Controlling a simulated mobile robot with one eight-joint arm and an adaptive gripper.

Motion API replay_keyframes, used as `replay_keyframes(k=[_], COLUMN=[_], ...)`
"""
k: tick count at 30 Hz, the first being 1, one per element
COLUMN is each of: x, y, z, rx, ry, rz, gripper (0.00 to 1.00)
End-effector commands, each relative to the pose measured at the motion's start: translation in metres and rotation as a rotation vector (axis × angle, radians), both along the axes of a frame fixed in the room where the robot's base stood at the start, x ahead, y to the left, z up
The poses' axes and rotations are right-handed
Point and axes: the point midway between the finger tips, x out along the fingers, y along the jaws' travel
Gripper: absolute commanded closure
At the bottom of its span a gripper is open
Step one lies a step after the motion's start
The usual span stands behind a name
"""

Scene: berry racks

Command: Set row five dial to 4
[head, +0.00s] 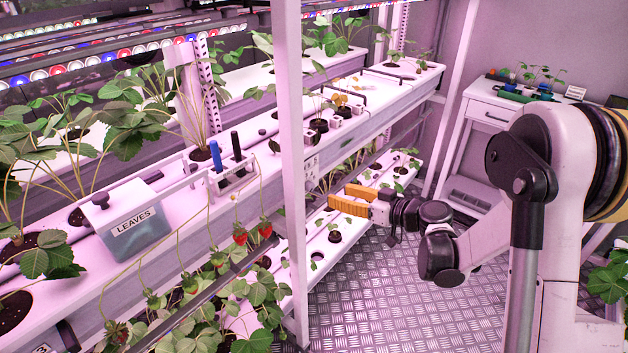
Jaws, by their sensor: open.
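My gripper (340,198) is at the middle of the head view, to the right of the white rack post. Its two orange fingers point left and stand apart with nothing visible between them. They show in front of the lower tray, near the front edge of the rack. No row five dial can be told for sure in this view.
A white upper trough (350,120) runs along the rack with plants. A LEAVES box (127,222) and a tool holder (236,180) stand on it at left. The white post (292,200) is close to the gripper. The metal floor (390,300) is clear. A white cabinet (490,116) stands behind.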

Motion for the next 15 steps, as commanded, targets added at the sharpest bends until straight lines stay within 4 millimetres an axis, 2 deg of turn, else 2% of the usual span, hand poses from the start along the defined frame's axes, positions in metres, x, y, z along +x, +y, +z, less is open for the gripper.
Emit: replay_keyframes(k=[3, 6, 11, 15], x=[0.012, 0.014, 0.015, 0.022], y=[-0.002, -0.005, -0.005, 0.006], z=[-0.023, -0.035, -0.043, -0.045], rx=[0.052, 0.081, 0.101, 0.103], ry=[-0.114, -0.186, -0.240, -0.246], rz=[0.018, 0.023, 0.025, 0.027], gripper=[0.54, 0.54, 0.54, 0.54])
